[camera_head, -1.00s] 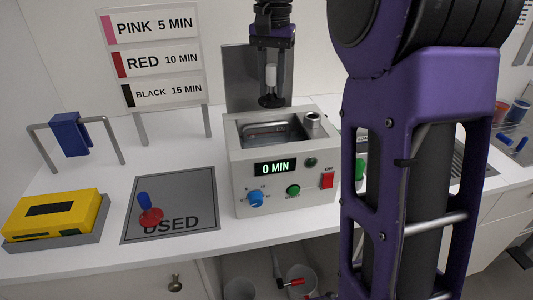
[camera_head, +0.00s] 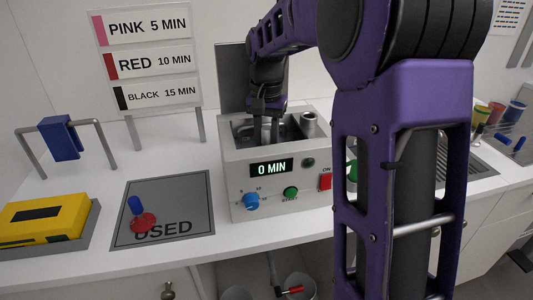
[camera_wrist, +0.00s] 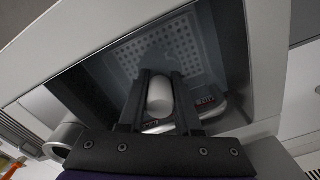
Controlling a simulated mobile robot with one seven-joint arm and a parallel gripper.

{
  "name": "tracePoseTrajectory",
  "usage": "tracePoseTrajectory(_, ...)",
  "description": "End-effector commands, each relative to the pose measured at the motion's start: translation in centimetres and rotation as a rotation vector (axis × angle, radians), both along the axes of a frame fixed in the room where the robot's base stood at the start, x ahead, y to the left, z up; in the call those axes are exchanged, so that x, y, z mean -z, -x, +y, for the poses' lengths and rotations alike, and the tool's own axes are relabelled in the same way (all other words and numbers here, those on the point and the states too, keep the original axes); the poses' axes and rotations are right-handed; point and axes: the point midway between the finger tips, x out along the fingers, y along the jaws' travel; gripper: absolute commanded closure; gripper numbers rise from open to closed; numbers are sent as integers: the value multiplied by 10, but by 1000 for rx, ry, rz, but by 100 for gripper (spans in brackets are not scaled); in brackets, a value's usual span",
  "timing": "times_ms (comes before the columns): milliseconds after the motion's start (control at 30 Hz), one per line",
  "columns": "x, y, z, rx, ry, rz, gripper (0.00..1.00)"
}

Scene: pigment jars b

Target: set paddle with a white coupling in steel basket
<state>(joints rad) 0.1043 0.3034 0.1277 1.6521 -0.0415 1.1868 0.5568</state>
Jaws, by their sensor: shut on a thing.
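My gripper (camera_head: 266,135) is lowered into the open top of the grey timer machine. In the wrist view its two dark fingers (camera_wrist: 161,88) are shut on the white coupling (camera_wrist: 160,97) of the paddle. The lower part of the paddle is hidden in both views. The steel basket (camera_wrist: 178,50) shows in the wrist view as a perforated metal floor inside the machine's well, below the fingers. I cannot tell whether the paddle touches it.
The machine (camera_head: 240,185) reads 0 MIN and has a blue knob, a green button and a red switch. A USED mat (camera_head: 185,200) holds a red and blue piece (camera_head: 141,217). A yellow box (camera_head: 42,215) and a blue clip on a rail (camera_head: 60,140) stand left.

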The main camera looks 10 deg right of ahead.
Motion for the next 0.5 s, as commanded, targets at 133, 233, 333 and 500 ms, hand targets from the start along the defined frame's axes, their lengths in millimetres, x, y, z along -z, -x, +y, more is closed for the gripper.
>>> tracePoseTrajectory(133, 25, 1, 0, 0, 0, 4, 100)
tracePoseTrajectory(233, 27, 0, 0, 0, 0, 0, 100)
tracePoseTrajectory(333, 27, 0, 0, 0, 0, 0, 100)
tracePoseTrajectory(500, 30, 0, 0, 0, 0, 0, 100)
